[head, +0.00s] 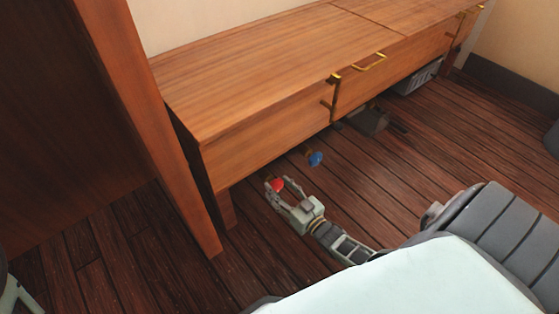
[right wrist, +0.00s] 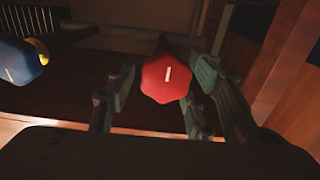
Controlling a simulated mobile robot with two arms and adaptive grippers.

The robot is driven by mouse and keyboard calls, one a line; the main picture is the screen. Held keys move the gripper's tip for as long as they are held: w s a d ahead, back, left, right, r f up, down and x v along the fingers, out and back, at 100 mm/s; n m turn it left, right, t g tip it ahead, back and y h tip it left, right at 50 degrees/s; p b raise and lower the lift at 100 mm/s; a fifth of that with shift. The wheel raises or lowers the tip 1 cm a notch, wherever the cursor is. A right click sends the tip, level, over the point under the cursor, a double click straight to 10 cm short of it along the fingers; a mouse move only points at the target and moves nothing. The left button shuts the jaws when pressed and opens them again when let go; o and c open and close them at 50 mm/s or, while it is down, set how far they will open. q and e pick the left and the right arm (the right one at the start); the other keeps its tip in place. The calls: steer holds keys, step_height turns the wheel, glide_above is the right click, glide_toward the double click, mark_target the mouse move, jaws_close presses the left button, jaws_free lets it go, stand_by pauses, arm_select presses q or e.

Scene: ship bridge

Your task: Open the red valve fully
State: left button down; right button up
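The red valve (head: 277,184) is a small round knob low under the wooden cabinet, near its left end. In the right wrist view the red valve (right wrist: 166,78) has a lobed rim and a white mark that stands nearly upright. My right gripper (head: 273,186) reaches in low from the right, with its fingers spread on either side of the red valve. In the right wrist view my right gripper (right wrist: 160,85) is open, with a gap showing left of the knob; the right finger is close to it, and contact is unclear.
A blue valve (head: 315,158) sits just right of the red one and also shows in the right wrist view (right wrist: 18,62). The wooden cabinet (head: 270,125) overhangs both. A wooden panel (head: 150,120) stands to the left. Dark plank floor (head: 430,150) is open in front.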

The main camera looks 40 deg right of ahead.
steer(key=shift+o, duration=0.7)
steer(key=s, duration=1.2)
steer(key=shift+d, duration=0.45)
steer(key=shift+s, duration=0.1)
